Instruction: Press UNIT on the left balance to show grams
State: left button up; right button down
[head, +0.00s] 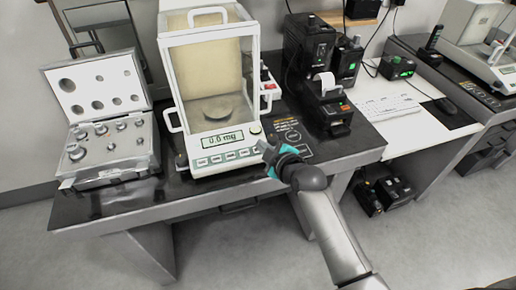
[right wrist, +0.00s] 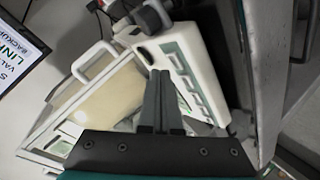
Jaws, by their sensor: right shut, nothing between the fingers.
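The left balance (head: 165,75) stands on the dark table with its glass draft shield, pan and front panel in view. Its lit display (head: 222,140) reads about "0.0 mg". A row of teal keys (head: 228,157) runs below the display; their labels are too small to read, so I cannot tell which is UNIT. My right gripper (head: 266,150) is shut and empty, just right of the front panel's right end. In the right wrist view, the shut fingers (right wrist: 161,75) overlap the panel beside the teal keys (right wrist: 184,77); contact cannot be told. My left gripper is not in view.
An open case of weights (head: 100,175) lies left of the balance. A small printer (head: 327,105) and black devices stand to the right. A white desk with a keyboard (head: 390,107) and a second balance (head: 468,35) are further right.

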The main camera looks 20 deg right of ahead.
jog(key=shift+f, duration=0.1)
dwell(0.5)
jog(key=shift+w+f, duration=0.2)
jog(key=shift+f, duration=0.05)
jog(key=shift+w+f+b, duration=0.1)
jog(key=shift+f+b, duration=0.25)
jog(key=shift+f, duration=0.05)
dwell(0.6)
jog(key=shift+r, duration=0.1)
jog(key=shift+s+r+p, duration=0.3)
jog(key=shift+r+p, duration=0.35)
jog(key=shift+p, duration=0.4)
jog(key=r+p, duration=0.1)
jog(key=p, duration=0.1)
jog(key=s+r+p, duration=0.1)
jog(key=r+p, duration=0.2)
jog(key=p, duration=0.1)
jog(key=shift+s+r, duration=0.35)
jog(key=shift+s, duration=0.05)
